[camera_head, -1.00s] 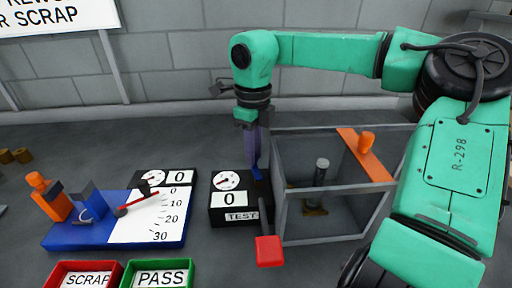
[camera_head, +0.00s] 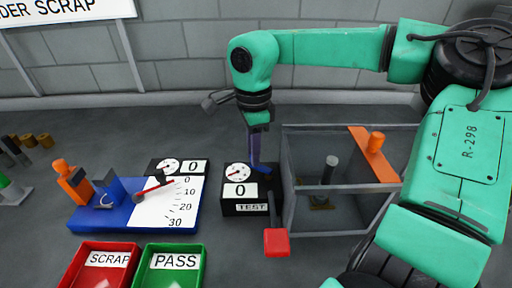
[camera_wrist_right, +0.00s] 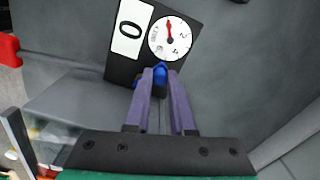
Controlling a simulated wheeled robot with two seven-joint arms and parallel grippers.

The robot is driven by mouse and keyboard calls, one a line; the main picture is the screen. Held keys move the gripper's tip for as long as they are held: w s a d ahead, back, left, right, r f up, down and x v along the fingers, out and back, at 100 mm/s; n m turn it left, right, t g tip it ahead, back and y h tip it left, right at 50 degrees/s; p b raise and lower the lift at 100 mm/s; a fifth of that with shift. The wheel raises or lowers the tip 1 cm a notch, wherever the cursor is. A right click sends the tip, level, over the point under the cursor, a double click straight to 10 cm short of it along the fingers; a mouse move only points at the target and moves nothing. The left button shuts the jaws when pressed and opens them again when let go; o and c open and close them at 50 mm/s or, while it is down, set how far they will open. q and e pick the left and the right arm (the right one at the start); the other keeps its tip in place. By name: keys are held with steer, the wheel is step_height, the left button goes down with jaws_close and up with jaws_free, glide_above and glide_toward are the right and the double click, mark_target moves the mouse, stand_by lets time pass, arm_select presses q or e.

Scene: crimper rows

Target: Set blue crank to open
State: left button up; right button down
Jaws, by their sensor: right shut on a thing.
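The blue crank (camera_head: 264,168) sits at the back right of the black TEST box (camera_head: 246,208), beside its round gauge. In the right wrist view the blue crank (camera_wrist_right: 160,74) shows between the purple fingertips. My right gripper (camera_head: 256,161) points down at the box and is shut on the crank; its fingers hide part of it. The gauge (camera_wrist_right: 170,38) has a red needle, and the display (camera_wrist_right: 130,26) next to it reads 0. No open mark for the crank is readable. My left gripper is not in view.
A grey-framed clear box (camera_head: 340,233) stands right of the TEST box, with an orange bar (camera_head: 366,150) on top. A red-ended lever (camera_head: 277,242) sticks out in front. A blue gauge fixture (camera_head: 100,218), red SCRAP tray (camera_head: 74,262) and green PASS tray (camera_head: 196,268) lie left.

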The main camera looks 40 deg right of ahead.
steer(key=shift+s+a+n, duration=0.1)
steer(key=shift+a+n, duration=0.2)
steer(key=shift+n, duration=0.5)
steer(key=c, duration=1)
jaws_free()
steer(key=shift+c, duration=0.2)
step_height(320, 180, up, 15)
steer(key=shift+f+p, duration=0.15)
steer(key=shift+p, duration=0.15)
steer(key=shift+s+a+f, duration=0.1)
